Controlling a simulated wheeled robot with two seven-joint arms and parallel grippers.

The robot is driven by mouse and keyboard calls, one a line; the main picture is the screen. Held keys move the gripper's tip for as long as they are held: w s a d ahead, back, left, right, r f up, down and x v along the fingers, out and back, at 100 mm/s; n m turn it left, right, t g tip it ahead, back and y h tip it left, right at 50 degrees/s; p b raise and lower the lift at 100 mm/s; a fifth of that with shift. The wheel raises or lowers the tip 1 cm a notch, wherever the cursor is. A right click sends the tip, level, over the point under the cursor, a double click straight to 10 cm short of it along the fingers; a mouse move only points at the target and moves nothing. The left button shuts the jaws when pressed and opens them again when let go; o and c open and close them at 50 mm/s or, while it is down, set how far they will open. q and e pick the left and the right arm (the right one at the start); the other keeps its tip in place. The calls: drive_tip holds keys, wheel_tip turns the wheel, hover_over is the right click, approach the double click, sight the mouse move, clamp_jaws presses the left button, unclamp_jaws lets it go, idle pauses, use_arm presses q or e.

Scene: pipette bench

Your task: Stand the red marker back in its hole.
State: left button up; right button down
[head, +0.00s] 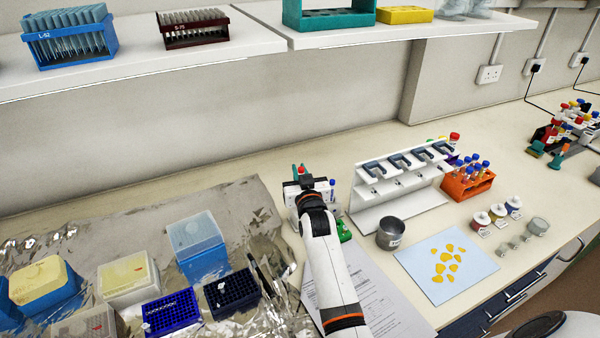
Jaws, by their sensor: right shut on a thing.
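My right gripper (306,184) is at the back of the bench, left of the white pipette stand. It is shut, and a small red end, which looks like the red marker (303,169), shows just above it. The rest of the marker is hidden by the gripper and wrist. A blue-capped marker (332,183) stands upright just right of the gripper. The marker holder and its holes are mostly hidden behind my arm, so I cannot tell whether the red marker touches a hole. My left gripper is not in view.
A white pipette stand (400,212), a metal cup (390,233) and a green object (343,231) are right of my arm. Tip boxes, including a dark one (232,294), stand on foil at left. A printed sheet (372,290) lies under my arm. A shelf (150,62) hangs above.

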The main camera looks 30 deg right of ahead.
drive_tip(key=shift+f, duration=0.5)
drive_tip(key=shift+f, duration=0.2)
idle(0.4)
drive_tip(key=shift+f, duration=0.1)
drive_tip(key=shift+f+b, duration=0.6)
drive_tip(key=shift+f, duration=0.05)
drive_tip(key=shift+f, duration=0.15)
drive_tip(key=shift+f+b, duration=0.95)
drive_tip(key=shift+f, duration=0.2)
